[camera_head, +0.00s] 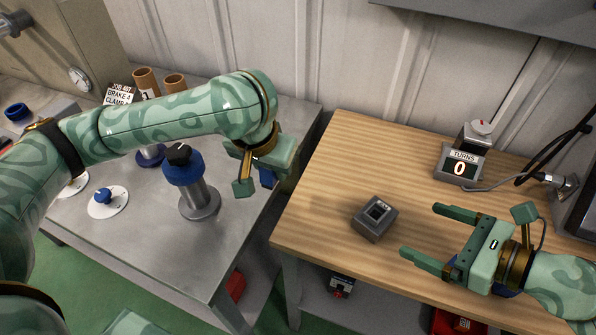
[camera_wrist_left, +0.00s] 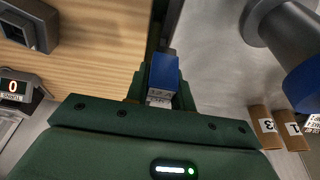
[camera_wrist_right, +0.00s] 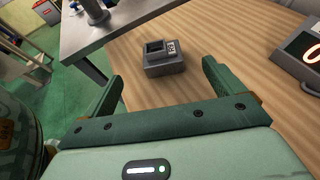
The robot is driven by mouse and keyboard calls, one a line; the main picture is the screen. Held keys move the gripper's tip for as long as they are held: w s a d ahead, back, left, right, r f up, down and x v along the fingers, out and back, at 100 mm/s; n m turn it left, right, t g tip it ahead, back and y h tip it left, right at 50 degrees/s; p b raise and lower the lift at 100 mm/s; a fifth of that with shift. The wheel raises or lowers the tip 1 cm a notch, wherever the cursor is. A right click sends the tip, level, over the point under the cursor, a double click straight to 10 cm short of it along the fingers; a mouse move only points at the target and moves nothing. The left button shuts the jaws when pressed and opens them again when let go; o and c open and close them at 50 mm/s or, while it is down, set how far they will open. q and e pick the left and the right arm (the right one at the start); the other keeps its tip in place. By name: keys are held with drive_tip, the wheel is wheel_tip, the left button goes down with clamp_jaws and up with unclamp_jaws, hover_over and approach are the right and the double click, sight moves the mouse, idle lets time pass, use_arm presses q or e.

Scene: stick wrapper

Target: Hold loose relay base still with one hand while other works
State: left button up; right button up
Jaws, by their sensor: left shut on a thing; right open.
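The relay base, a small dark grey block with a square socket on top (camera_head: 375,219), sits on the wooden bench. It also shows in the left wrist view (camera_wrist_left: 40,28) and the right wrist view (camera_wrist_right: 165,66). My left gripper (camera_head: 262,183) is shut on a blue block with a pale end (camera_wrist_left: 164,72), near the gap between the two tables and left of the base. My right gripper (camera_head: 422,231) is open and empty, low over the bench right of the base. Its fingers point toward the base, apart from it.
A grey TURNS counter reading 0 (camera_head: 459,167) stands at the back of the wooden bench (camera_head: 330,190). The left metal table holds a blue-topped post (camera_head: 195,190), two brown tubes (camera_head: 147,82) and a sign. A gap separates the tables. The bench around the base is clear.

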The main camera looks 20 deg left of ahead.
sight(386, 214)
drive_tip(key=shift+w, duration=0.1)
use_arm(q)
drive_tip(key=w+d+r+m+h, duration=0.1)
drive_tip(key=w+d+r+m, duration=0.25)
drive_tip(key=d+r, duration=0.5)
use_arm(e)
drive_tip(key=x, duration=1.2)
use_arm(q)
drive_tip(key=s+d+m+g+h, duration=0.1)
drive_tip(key=d+m+g+h, duration=0.2)
drive_tip(key=d+m, duration=0.9)
drive_tip(key=shift+s+d+r+m, duration=0.25)
drive_tip(key=shift+s+m, duration=0.1)
drive_tip(key=shift+m, duration=0.9)
